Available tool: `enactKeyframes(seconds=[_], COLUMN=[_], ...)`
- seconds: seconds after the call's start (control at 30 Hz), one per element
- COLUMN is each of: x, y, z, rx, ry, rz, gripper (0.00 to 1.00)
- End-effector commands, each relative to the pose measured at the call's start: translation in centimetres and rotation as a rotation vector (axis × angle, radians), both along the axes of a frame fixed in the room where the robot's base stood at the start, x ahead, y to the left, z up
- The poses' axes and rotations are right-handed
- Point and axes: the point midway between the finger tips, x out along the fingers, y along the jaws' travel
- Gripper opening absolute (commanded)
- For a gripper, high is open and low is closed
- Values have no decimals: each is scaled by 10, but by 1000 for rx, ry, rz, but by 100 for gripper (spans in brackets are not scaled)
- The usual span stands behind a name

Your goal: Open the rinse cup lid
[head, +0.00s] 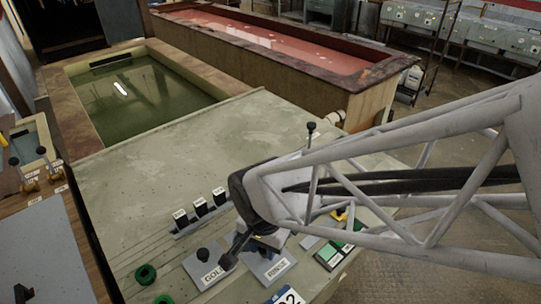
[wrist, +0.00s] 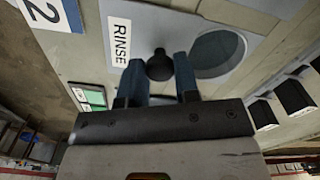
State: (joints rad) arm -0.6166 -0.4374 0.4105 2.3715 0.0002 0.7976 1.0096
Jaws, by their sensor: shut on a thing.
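The rinse cup lid (wrist: 176,22) is a light grey plate with a white RINSE label (wrist: 120,42) and a round black knob (wrist: 159,66). My gripper (wrist: 159,72) is shut on this knob, with one blue-grey finger on each side. Beside the knob, a round grey-blue opening (wrist: 216,52) shows in the wrist view, partly cut off by my finger and gripper body. In the head view the RINSE plate (head: 270,270) lies at the bench's front, and my gripper (head: 243,243) is over its back edge. The knob is mostly hidden there.
A GOLD plate (head: 210,270) with its own black knob sits just left. Black labelled blocks (head: 201,207) stand behind it, and green-marked switches (head: 329,255) lie to the right. A tall pin with a black ball (head: 311,128) stands farther back. The bench top (head: 150,165) behind is clear.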

Motion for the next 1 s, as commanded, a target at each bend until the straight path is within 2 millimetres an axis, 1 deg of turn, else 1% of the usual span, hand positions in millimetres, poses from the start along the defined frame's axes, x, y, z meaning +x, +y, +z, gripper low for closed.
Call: enactKeyframes(seconds=[0.13,0.17,0.3,0.6,0.73,0.87,1.0], x=[1,1,1,0,1,1,1], y=[0,0,0,0,0,1,1], z=[1,1,0,1,4,14,30], rx=[1,0,1,1,1,1,3], ry=[-1,-2,-1,-1,-2,-3,-4], rz=[0,0,0,0,0,0,0], gripper=[0,32,54,55,55,55,55])
